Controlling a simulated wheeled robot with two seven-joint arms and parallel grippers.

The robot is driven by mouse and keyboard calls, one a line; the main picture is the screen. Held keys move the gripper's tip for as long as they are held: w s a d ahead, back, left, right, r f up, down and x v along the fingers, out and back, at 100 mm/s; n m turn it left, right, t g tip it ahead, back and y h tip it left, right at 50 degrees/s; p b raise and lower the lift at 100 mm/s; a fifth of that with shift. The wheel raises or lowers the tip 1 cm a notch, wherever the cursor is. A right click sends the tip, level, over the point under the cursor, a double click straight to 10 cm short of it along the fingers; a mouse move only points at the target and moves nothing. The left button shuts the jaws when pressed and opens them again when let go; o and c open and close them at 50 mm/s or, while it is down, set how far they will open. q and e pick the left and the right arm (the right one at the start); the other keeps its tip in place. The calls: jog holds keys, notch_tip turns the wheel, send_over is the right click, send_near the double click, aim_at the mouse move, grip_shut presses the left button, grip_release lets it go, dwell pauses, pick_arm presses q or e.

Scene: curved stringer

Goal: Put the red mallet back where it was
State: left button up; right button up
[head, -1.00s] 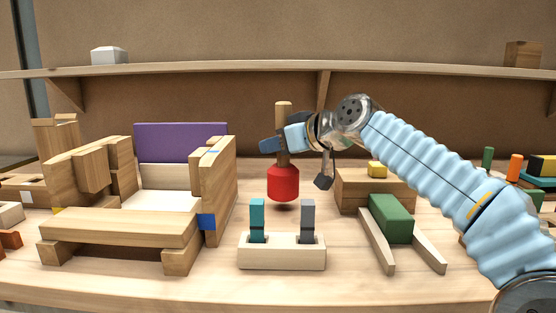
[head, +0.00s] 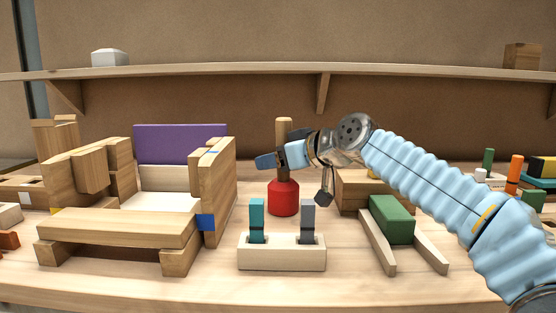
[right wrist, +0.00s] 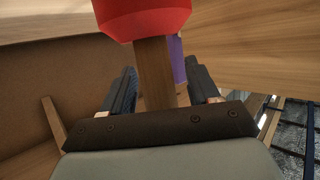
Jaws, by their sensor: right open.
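The red mallet (head: 283,198) stands head down on the wooden bench behind the small pale block stand, its wooden handle (head: 284,131) pointing up. My right gripper (head: 279,160) is around the handle, above the red head, with its jaws open. In the right wrist view, the mallet's red head (right wrist: 142,16) and handle (right wrist: 155,70) show between the two fingers (right wrist: 163,88), with a gap beside the handle. My left gripper is in neither view.
The pale stand (head: 281,254) with teal and grey pegs is in front of the mallet. A wooden bench-like assembly (head: 120,229) is at left. A green block on wooden legs (head: 391,220) and a wooden box (head: 352,186) are at right. A shelf (head: 200,70) runs behind.

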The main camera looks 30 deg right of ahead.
jog(key=shift+r, duration=0.2)
jog(key=v, duration=1.2)
